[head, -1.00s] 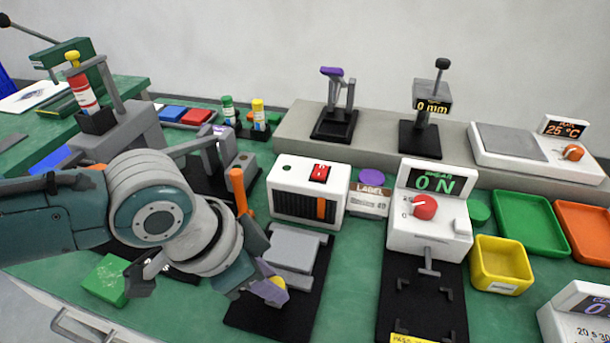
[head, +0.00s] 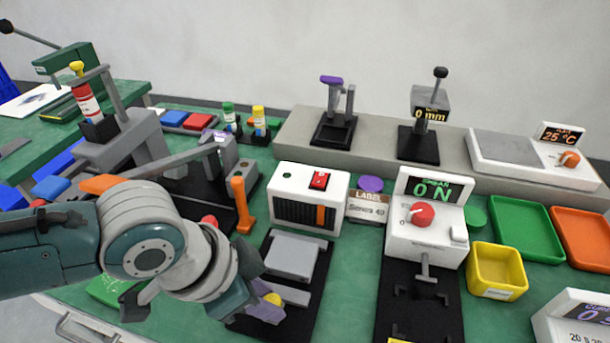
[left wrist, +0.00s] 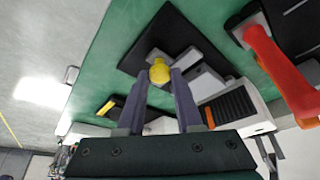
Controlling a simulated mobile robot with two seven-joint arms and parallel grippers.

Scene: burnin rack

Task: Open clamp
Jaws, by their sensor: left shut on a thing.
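The clamp is a black base plate (head: 313,262) with a grey block (head: 292,257) and a grey bar (head: 290,295) in front of it. A yellow knob (head: 272,298) is at the bar's near side. My left gripper (head: 268,308), with purple fingers, is shut on the yellow knob. The left wrist view shows the yellow knob (left wrist: 159,70) between the two finger ends, above the clamp's black plate (left wrist: 150,38). A dark gap shows between grey block and bar in the head view. My right gripper is out of view.
A white unit with a red switch (head: 319,181) stands behind the clamp. An orange handle (head: 242,205) rises at its back left. A force tester (head: 427,240) stands to the right, then a yellow bin (head: 497,270). A green block (head: 108,290) lies left, partly hidden by my arm.

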